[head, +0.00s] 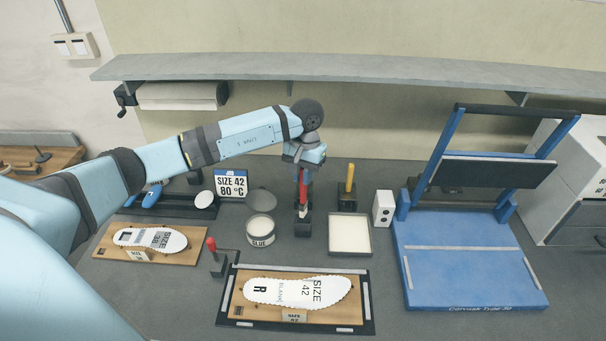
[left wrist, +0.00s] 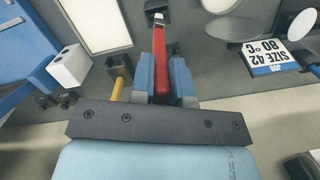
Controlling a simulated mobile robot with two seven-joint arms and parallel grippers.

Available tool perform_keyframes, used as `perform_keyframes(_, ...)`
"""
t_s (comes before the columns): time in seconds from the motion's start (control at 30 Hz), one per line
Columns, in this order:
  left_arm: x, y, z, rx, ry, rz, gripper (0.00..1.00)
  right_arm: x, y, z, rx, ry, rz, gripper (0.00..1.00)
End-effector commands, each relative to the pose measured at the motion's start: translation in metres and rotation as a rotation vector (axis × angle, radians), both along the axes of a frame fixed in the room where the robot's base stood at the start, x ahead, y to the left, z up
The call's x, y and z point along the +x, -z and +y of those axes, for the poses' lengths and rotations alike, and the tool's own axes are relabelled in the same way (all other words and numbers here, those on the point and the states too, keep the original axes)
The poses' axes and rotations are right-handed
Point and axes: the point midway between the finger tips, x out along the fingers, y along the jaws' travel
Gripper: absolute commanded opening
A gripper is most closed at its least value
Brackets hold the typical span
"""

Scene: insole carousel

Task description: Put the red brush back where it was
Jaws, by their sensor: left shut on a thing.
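The red brush (head: 303,190) is upright, its handle held between the fingers of my left gripper (head: 303,169). The red handle (left wrist: 160,62) also shows between the blue fingers of my left gripper (left wrist: 165,78) in the left wrist view. The lower end of the brush is at a small black holder (head: 303,228) on the table. I cannot tell whether it is fully seated there. My right gripper is not in view.
A yellow-handled brush (head: 350,179) stands in its own black holder to the right. A glue can (head: 261,232) stands left, a white tray (head: 349,235) right. In front is an insole (head: 297,291) on a board, with a red-handled clamp (head: 212,246). A shelf (head: 350,69) runs behind.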

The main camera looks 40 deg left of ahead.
Motion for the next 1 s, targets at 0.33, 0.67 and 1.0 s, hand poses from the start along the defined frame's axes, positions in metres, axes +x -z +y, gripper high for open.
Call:
perform_keyframes(0.33, 0.000, 0.007, 0.000, -0.001, 0.000, -0.001, 0.00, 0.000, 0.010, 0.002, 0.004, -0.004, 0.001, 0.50)
perform_keyframes(0.67, 0.000, 0.007, 0.000, 0.000, 0.000, 0.000, 0.41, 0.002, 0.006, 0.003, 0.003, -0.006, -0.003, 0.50)
perform_keyframes(1.0, 0.000, -0.011, 0.000, -0.002, -0.001, 0.000, 0.41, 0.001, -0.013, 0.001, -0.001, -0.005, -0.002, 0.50)
